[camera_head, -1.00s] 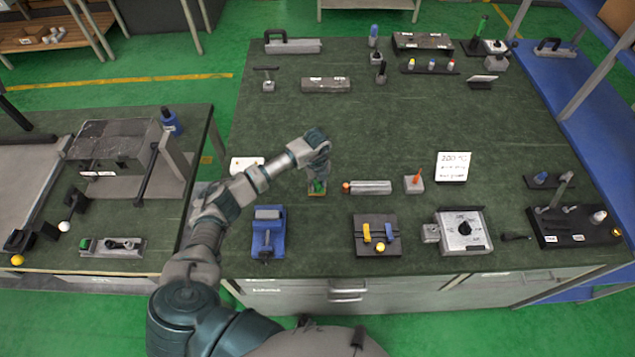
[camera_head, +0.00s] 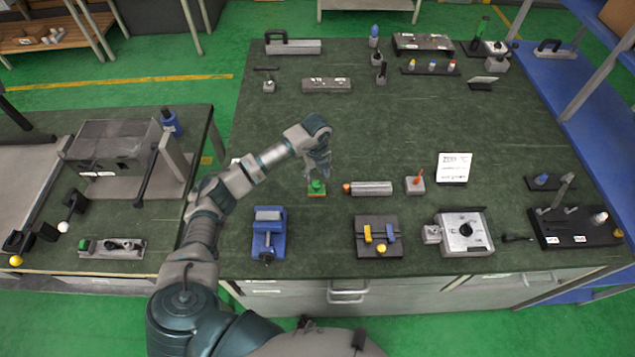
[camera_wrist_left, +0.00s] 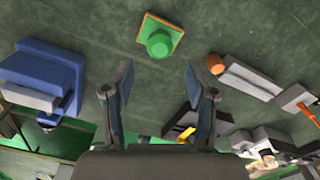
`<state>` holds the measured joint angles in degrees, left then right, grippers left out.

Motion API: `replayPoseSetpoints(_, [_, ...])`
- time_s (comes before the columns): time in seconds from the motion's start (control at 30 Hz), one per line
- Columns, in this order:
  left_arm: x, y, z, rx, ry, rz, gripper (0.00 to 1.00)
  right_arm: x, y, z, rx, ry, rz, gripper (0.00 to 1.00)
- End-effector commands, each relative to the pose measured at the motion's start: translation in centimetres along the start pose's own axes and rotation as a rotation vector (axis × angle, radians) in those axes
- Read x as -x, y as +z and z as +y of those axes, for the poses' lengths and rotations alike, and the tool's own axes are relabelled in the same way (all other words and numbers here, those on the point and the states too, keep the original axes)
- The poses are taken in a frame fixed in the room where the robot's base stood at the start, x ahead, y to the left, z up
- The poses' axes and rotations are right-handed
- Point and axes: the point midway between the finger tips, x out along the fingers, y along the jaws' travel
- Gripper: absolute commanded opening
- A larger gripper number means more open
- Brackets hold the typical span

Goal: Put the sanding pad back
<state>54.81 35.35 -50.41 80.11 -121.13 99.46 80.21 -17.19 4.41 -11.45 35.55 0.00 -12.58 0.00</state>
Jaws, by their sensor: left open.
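The sanding pad (camera_head: 317,188) is a small flat square with an orange edge, a green top and a round green knob. It lies on the dark green table top, and it also shows in the left wrist view (camera_wrist_left: 159,38) at the top middle. My left gripper (camera_head: 322,174) is above and just behind the pad in the head view. In the left wrist view its two fingers (camera_wrist_left: 158,82) are spread wide and empty, with the pad beyond their tips and apart from them. My right gripper does not show.
A blue vise (camera_head: 268,232) stands left of the pad near the front edge. A grey cylinder with an orange end (camera_head: 370,188) lies close to its right. A black block with yellow and blue parts (camera_head: 377,236) is at the front.

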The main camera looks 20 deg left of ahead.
Motion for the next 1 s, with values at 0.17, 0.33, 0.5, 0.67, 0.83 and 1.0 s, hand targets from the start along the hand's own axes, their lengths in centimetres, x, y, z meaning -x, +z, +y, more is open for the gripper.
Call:
replayPoseSetpoints(0.17, [3.8,0.1,0.0,0.000,-0.001,-0.003,0.57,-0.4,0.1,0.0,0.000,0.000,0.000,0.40])
replayPoseSetpoints(0.33, [5.8,0.0,0.0,0.000,0.000,-0.001,0.57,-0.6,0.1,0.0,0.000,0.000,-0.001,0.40])
replayPoseSetpoints(0.5, [6.4,0.0,0.0,0.000,0.001,0.000,0.57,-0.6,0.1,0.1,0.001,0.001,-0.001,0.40])
replayPoseSetpoints(0.67, [6.4,0.0,0.0,0.000,0.001,0.000,0.57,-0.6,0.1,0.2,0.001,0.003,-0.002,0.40])
replayPoseSetpoints(0.83, [6.4,0.0,0.0,0.000,0.001,0.000,0.57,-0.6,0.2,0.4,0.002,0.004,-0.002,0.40])
replayPoseSetpoints(1.0, [6.4,0.0,0.0,0.000,0.001,0.000,0.57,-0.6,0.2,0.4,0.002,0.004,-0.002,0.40])
